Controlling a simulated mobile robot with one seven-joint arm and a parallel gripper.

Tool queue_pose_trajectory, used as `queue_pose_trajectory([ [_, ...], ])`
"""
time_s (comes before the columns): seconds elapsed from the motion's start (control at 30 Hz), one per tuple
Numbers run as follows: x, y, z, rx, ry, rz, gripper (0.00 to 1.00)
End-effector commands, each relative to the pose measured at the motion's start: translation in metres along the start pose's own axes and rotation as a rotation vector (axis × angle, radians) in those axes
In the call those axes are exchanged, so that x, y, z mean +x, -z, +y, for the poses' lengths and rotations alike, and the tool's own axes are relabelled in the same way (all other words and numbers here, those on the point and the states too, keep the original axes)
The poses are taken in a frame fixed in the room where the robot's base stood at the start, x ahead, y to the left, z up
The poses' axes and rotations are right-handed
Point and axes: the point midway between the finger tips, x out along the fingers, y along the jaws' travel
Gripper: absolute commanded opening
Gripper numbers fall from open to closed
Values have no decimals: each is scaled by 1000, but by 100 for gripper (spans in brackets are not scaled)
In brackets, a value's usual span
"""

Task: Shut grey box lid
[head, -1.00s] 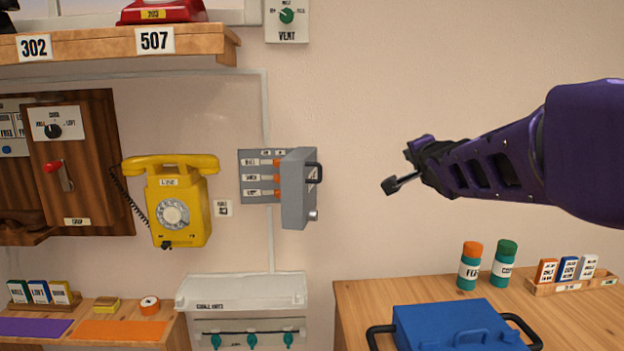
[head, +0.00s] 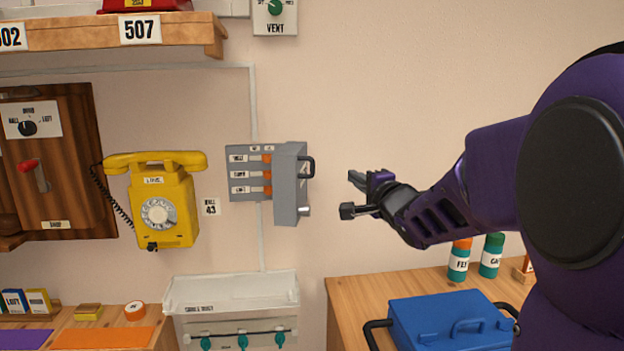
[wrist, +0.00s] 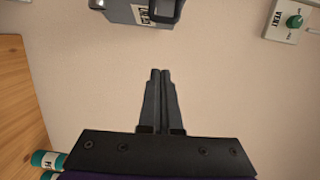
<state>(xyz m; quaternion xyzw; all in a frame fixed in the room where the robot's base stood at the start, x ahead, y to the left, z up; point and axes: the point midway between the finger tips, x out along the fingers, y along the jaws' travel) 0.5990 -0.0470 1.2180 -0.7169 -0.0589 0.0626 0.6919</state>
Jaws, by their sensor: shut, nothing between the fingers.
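The grey box (head: 236,160) is on the wall right of the yellow phone, with its labelled rows and orange switches exposed. Its grey lid (head: 287,188) stands open, swung out from the wall at the box's right side. The lid has a black handle (head: 308,167) and a small light knob (head: 304,211) low on it. My gripper (head: 356,179) is shut and empty, in the air to the right of the lid and apart from it. In the wrist view my gripper's fingers (wrist: 158,72) are together, and part of the lid (wrist: 120,10) with its handle (wrist: 165,8) shows at the top edge.
The yellow phone (head: 165,205) hangs left of the box. A white bin (head: 230,305) is below it. A blue case (head: 450,325) and bottles (head: 459,262) stand on the wooden table (head: 350,300) below my arm. The vent switch (head: 275,14) is above. Wall right of the lid is bare.

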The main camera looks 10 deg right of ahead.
Motion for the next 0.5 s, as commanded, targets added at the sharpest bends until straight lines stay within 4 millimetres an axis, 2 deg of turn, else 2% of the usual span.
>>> queue_pose_trajectory([
  [0.1, 27, -1, 3, 2, -1, -3, 0],
  [0.33, 75, -1, 2, 0, 0, -2, 0],
  [0.37, 81, -1, 2, 0, 0, -3, 0],
  [0.5, 83, -25, 2, -1, 1, -3, 0],
])
